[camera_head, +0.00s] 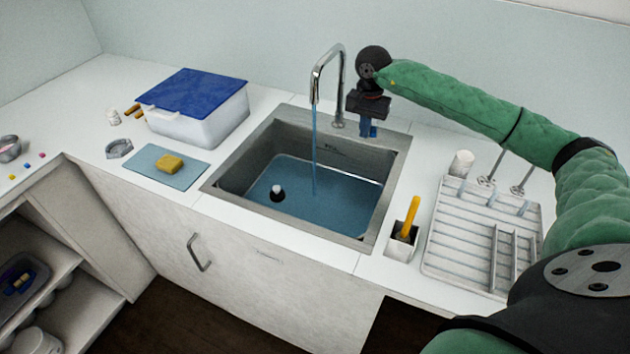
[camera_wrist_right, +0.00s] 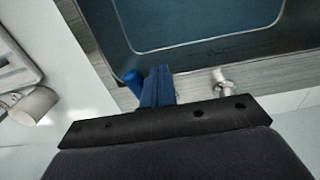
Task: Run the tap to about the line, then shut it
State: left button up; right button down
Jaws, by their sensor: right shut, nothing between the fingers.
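The steel tap (camera_head: 329,68) stands behind the sink (camera_head: 228,190), and a thin blue stream (camera_head: 314,150) runs from its spout. Blue water (camera_head: 325,205) covers the basin floor. A small dark mark (camera_head: 331,148) shows on the far inner wall, above the water surface. My right gripper (camera_head: 368,128) points down behind the sink, just right of the tap. Its blue fingers are shut and empty; they also show in the right wrist view (camera_wrist_right: 158,88). A rounded blue knob (camera_wrist_right: 133,80) sits right beside them; I cannot tell if they touch. My left gripper is out of view.
A black-and-white piece (camera_head: 277,193) stands in the water. Left are a blue-lidded tub (camera_head: 200,125) and a yellow sponge (camera_head: 169,163) on a blue mat. Right are a holder with a yellow-handled brush (camera_head: 410,218), a white cup (camera_head: 461,163) and a dish rack (camera_head: 470,250).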

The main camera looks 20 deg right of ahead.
jog(key=shift+s+d+f+b, duration=0.1)
jog(key=shift+s+d+b, duration=0.2)
jog(key=shift+s+d, duration=0.2)
dwell(0.4)
jog(key=shift+d, duration=0.2)
jog(key=shift+w+a+b, duration=0.2)
jog(key=shift+a+b, duration=0.1)
jog(key=shift+a, duration=0.15)
notch_tip(320, 180, up, 5)
jog(key=shift+f+p, duration=0.15)
jog(key=shift+p, duration=0.3)
dwell(0.4)
